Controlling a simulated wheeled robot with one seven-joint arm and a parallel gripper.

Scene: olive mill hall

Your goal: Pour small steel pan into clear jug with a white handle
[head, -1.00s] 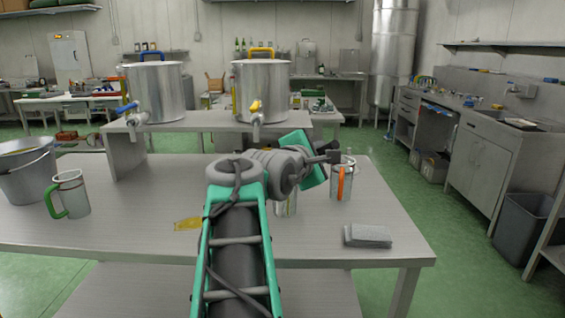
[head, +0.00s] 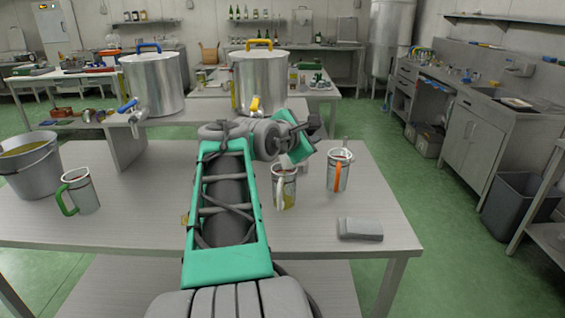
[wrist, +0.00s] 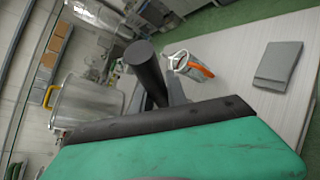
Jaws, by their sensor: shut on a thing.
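The clear jug with a white handle (head: 287,190) stands upright on the table, right of my forearm, with a little yellow liquid low inside. My gripper (head: 306,128) is above and behind it, beyond the jugs. It is shut on a dark round handle (wrist: 148,72), seen close up in the wrist view, which I take for the handle of the small steel pan. The pan's bowl and its contents are hidden, so I cannot tell its tilt. The white-handled jug does not show in the wrist view.
An orange-handled jug (head: 338,171) stands close right of the white-handled one. A grey cloth (head: 360,229) lies in front. A green-handled jug (head: 79,191) and a bucket (head: 38,172) stand left. Two steel vats (head: 153,84) (head: 258,84) with taps stand on a raised shelf behind.

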